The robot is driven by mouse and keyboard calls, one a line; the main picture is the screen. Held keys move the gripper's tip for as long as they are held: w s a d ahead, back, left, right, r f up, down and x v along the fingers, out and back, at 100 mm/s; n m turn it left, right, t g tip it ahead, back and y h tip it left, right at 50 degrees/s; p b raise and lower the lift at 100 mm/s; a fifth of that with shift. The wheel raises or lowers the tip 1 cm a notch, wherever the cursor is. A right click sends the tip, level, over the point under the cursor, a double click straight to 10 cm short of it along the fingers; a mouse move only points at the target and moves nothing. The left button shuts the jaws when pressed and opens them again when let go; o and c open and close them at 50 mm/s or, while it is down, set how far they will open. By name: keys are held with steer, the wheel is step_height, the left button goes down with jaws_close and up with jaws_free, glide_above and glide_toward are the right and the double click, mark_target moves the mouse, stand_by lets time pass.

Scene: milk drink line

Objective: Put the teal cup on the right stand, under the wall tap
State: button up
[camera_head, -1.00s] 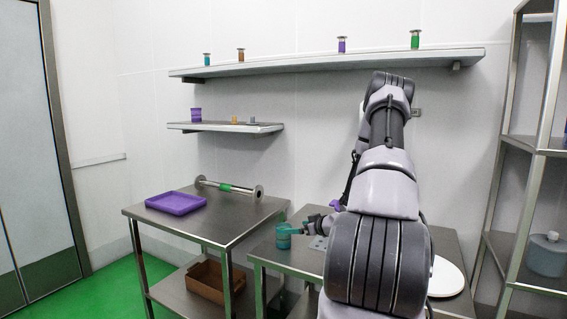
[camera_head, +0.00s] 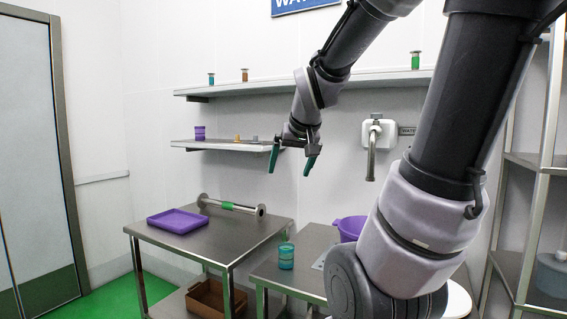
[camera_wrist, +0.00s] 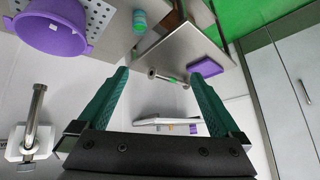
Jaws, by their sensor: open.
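The teal cup (camera_head: 286,256) stands upright on the left part of the right steel table (camera_head: 270,272); it also shows at the top of the wrist view (camera_wrist: 139,22). My gripper (camera_head: 291,168) is open and empty, raised in the air well above the cup, in front of the wall. Its two teal fingers (camera_wrist: 156,95) are spread in the wrist view. The wall tap (camera_head: 372,150) is on the wall to the right of my gripper; it also shows at the left of the wrist view (camera_wrist: 30,135). My arm hides much of the right table, and I cannot clearly make out a separate stand under the tap.
A purple bowl (camera_head: 349,229) stands on the right table below the tap, by a perforated plate (camera_wrist: 96,14). The left table (camera_head: 235,240) bears a purple tray (camera_head: 178,221) and a roller (camera_head: 232,207). Wall shelves (camera_head: 225,145) hold small containers behind my gripper.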

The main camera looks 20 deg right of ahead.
steer(key=s+a+r+y, duration=0.2)
steer(key=s+a, duration=0.4)
steer(key=s, duration=0.4)
steer(key=shift+a+r+m+g+y, duration=0.2)
steer(key=shift+r+m+g+y, duration=0.1)
steer(key=shift+r+m+y, duration=0.1)
stand_by(0.4)
